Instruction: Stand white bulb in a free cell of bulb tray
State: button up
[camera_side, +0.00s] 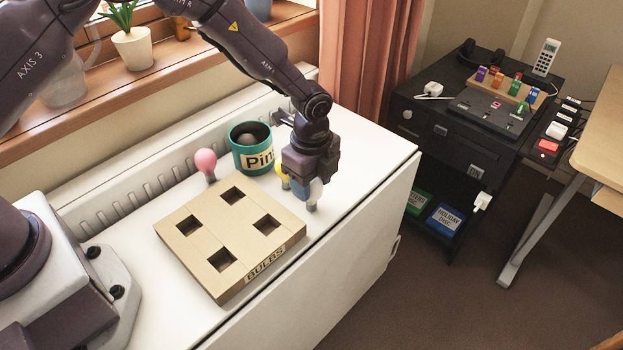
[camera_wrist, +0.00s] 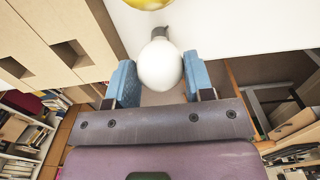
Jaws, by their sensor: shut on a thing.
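The white bulb (camera_wrist: 160,66) sits between the two blue finger pads of my gripper (camera_wrist: 160,82) in the wrist view. In the side view my gripper (camera_side: 304,186) is at the right of the tray, low over the white surface, and mostly hides the white bulb (camera_side: 315,190). The bulb's metal base points down, close to the surface; I cannot tell if it touches. The bulb tray (camera_side: 228,232), a cardboard-coloured block marked BULBS, has several square cells, all looking empty. Two of its cells show at the left in the wrist view (camera_wrist: 45,40).
A pink bulb (camera_side: 206,162) stands behind the tray. A yellow bulb (camera_side: 282,176) is just behind my gripper, partly hidden. A teal pot (camera_side: 252,150) marked "Pin" stands behind the tray. The white surface (camera_side: 375,160) is clear to the right, ending at its front edge.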

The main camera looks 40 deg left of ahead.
jog(key=shift+r, duration=0.1)
jog(key=shift+r, duration=4.95)
jog(key=s+a+m, duration=0.1)
jog(key=s+m, duration=0.2)
jog(key=s, duration=0.7)
jog(key=shift+s+a+f, duration=0.1)
jog(key=shift+a+f, duration=0.05)
jog(key=shift+f, duration=2.7)
jog(key=shift+f, duration=1.8)
